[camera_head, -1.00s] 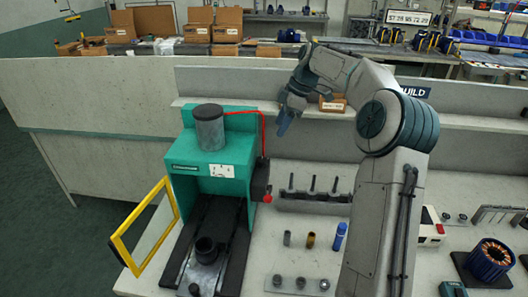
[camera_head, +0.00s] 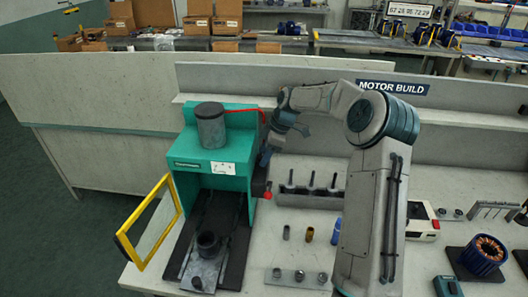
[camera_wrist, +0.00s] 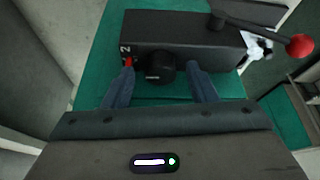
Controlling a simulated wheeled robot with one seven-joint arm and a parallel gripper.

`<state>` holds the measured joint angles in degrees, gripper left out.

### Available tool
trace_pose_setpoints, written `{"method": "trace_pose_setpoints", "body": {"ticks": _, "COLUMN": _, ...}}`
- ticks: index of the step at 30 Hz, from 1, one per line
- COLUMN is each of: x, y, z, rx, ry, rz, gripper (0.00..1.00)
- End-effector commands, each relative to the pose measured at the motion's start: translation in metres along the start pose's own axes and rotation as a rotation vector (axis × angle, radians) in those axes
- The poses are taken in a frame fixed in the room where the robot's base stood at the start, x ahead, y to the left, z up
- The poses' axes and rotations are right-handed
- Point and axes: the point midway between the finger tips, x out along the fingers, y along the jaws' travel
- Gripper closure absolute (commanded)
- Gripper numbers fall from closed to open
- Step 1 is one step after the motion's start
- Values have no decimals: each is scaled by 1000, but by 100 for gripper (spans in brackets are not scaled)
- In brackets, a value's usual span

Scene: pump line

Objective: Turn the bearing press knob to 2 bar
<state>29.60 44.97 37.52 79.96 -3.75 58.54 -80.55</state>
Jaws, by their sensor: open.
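The bearing press (camera_head: 212,165) is a green frame with a dark grey cylinder on top, at left centre in the head view. A black box (camera_wrist: 185,28) is fixed to its side and carries a round black knob (camera_wrist: 160,68) in the wrist view. A numeral 2 and a red mark show on the box left of the knob; the knob's setting cannot be read. My gripper (camera_wrist: 160,70) is open, one blue finger on each side of the knob, with gaps visible.
A black lever with a red ball (camera_wrist: 299,46) extends right from the box. A yellow-framed guard (camera_head: 150,222) stands open at the press's left. A dark rack with pins (camera_head: 310,195) and small parts stand on the bench right of the press.

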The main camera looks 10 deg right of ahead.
Motion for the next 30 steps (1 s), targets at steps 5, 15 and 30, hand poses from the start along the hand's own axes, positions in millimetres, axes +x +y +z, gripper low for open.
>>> {"method": "trace_pose_setpoints", "body": {"ticks": 5, "x": 1, "y": 0, "z": 0, "rx": 0, "ry": 0, "rz": 0, "gripper": 48}}
{"method": "trace_pose_setpoints", "body": {"ticks": 15, "x": 2, "y": 0, "z": -3, "rx": -1, "ry": 0, "rz": 1, "gripper": 93}}
{"method": "trace_pose_setpoints", "body": {"ticks": 30, "x": 4, "y": -1, "z": 1, "rx": 170, "ry": 0, "rz": 78, "gripper": 93}}
